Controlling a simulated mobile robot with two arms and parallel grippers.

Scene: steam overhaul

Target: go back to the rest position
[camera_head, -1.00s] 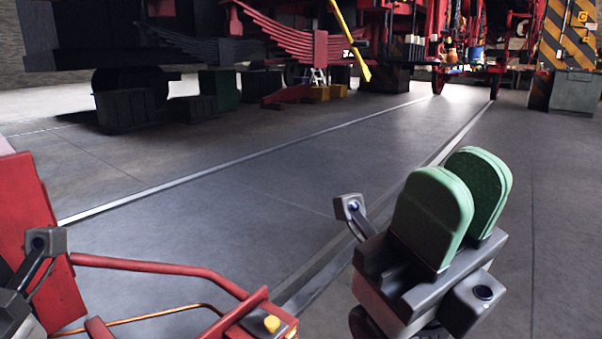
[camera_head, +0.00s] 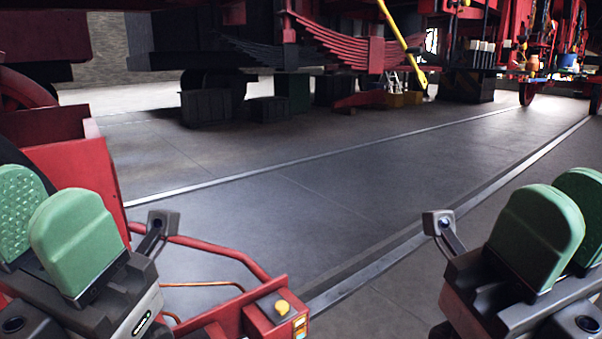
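My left gripper (camera_head: 50,215) is at the lower left, its two green pads pointing up. The dotted inner face of the far pad shows, so the pads are apart, with nothing between them. My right gripper (camera_head: 563,205) is at the lower right, also pads up. A gap shows between its pads and it holds nothing; its far pad is cut by the picture edge. Both grippers are held raised, well apart from each other.
A red frame with a curved rail (camera_head: 215,250) and a yellow button (camera_head: 282,307) lies between the grippers. A red panel (camera_head: 75,170) stands behind the left one. Rails (camera_head: 440,232) cross open grey floor. Leaf springs (camera_head: 335,45) and dark blocks (camera_head: 206,108) are farther back.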

